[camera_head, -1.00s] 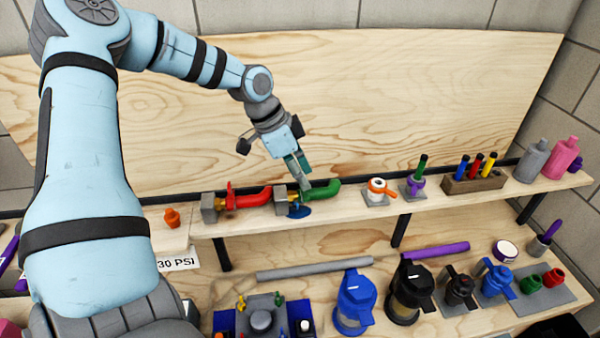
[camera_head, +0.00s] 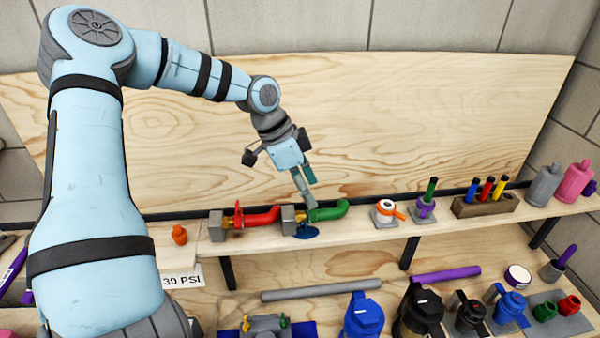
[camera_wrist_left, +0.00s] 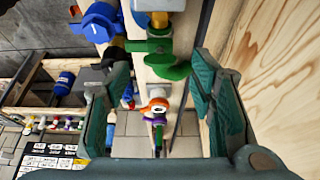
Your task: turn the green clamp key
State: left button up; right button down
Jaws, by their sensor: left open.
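A green bent part (camera_head: 328,211) joins a grey block (camera_head: 290,219) on the upper shelf, with a blue disc-shaped key (camera_head: 306,232) at its front. A small green key (camera_head: 284,321) also stands on the grey device on the lower level. I cannot tell which green piece is the clamp key. My left gripper (camera_head: 303,190) is open just above the upper green part, pointing down. In the left wrist view, the green part (camera_wrist_left: 172,70) shows between and beyond the open fingers (camera_wrist_left: 158,88). Contact is unclear. My right gripper is out of view.
A red bent part (camera_head: 258,217) with its block is left of the green one. Orange (camera_head: 387,210) and purple (camera_head: 425,207) clamps and a marker rack (camera_head: 485,205) stand to the right. The plywood back wall (camera_head: 430,120) rises close behind the shelf.

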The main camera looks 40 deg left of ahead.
pick_arm(q)
jog(key=v, duration=1)
jog(key=shift+s, duration=0.1)
